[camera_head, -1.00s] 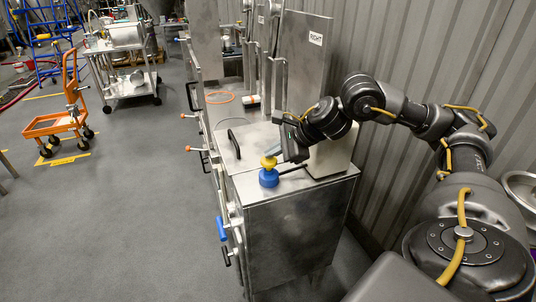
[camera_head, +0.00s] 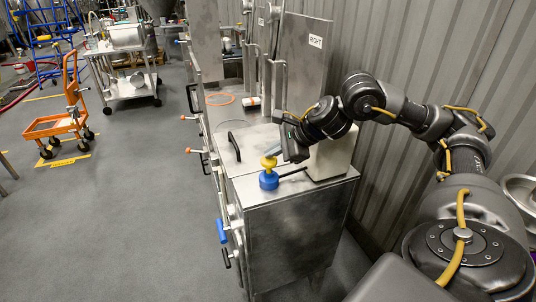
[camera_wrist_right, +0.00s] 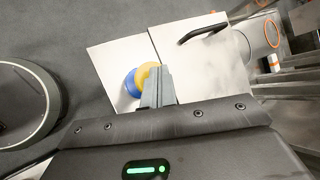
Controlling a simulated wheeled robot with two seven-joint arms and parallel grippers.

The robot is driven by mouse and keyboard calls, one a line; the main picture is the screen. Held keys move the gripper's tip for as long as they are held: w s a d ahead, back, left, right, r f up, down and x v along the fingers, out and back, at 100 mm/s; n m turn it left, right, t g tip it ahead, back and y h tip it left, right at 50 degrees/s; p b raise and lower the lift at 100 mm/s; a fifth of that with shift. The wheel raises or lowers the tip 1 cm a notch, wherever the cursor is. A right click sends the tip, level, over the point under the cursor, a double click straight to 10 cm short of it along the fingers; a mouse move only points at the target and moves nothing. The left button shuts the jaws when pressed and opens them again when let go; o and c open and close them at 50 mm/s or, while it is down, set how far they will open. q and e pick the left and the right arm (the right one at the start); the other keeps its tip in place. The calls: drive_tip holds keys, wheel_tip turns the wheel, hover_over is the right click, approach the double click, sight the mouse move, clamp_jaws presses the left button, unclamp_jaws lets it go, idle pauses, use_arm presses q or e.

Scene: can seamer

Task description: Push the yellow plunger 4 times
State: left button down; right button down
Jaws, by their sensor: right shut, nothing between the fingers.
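The yellow plunger (camera_head: 268,162) stands upright on a blue base (camera_head: 269,181) on the steel machine's top, near its front left corner. My right gripper (camera_head: 272,151) is shut and empty. Its fingertips are right at the plunger's top, just above or touching it; I cannot tell which. In the right wrist view the shut fingers (camera_wrist_right: 155,88) cover part of the yellow plunger (camera_wrist_right: 147,73), with the blue base (camera_wrist_right: 131,84) showing to the left. My left gripper is not in view.
The steel machine top (camera_head: 233,165) has a black handle (camera_head: 234,146) behind the plunger. A beige box (camera_head: 331,158) stands right of it, under my right arm. Steel panels rise behind. An orange cart (camera_head: 58,122) stands far left on open floor.

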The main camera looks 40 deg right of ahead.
sight(273, 160)
drive_tip(key=shift+r+p, duration=2.15)
drive_tip(key=shift+r, duration=0.8)
drive_tip(key=shift+f, duration=0.1)
